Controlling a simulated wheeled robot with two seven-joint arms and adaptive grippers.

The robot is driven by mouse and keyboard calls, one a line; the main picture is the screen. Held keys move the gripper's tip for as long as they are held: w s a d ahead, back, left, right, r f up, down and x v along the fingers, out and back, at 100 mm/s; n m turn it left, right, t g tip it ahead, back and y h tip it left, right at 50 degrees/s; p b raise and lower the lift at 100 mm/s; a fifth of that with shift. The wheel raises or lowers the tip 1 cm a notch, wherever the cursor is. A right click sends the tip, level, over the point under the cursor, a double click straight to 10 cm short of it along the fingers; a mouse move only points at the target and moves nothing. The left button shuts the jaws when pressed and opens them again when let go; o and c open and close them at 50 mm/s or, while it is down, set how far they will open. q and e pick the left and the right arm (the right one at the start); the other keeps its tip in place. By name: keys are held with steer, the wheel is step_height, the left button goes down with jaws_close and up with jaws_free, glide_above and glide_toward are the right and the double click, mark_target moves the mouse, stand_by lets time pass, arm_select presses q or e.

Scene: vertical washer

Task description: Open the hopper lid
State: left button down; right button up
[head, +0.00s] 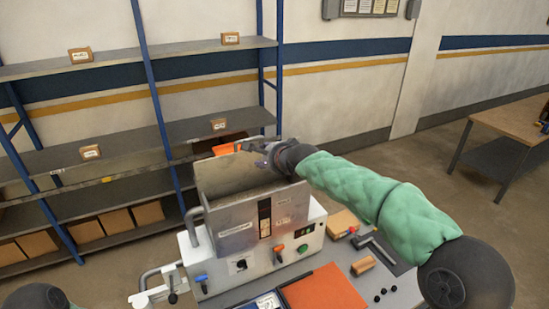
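The washer (262,255) is a white machine with a grey metal hopper (250,217) on top, standing on the table in the middle of the head view. A flat metal panel, seemingly the hopper lid (232,174), stands tilted up at the top of the hopper. My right gripper (257,147) is at the panel's upper right edge, reaching in from the right. It looks close to or touching that edge, but contact is unclear. Its fingers are small and seen side-on, so their opening cannot be made out.
An orange mat or tray (325,289) and a blue-edged item (266,302) lie in front of the washer. A yellowish box (343,223), a small block (363,265) and several black knobs lie at right. Shelving (120,148) with boxes stands behind. A wooden table (510,118) is far right.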

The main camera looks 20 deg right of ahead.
steer(key=a+v, duration=0.1)
steer(key=v, duration=0.6)
steer(key=shift+s+d, duration=0.15)
steer(key=shift+d, duration=0.35)
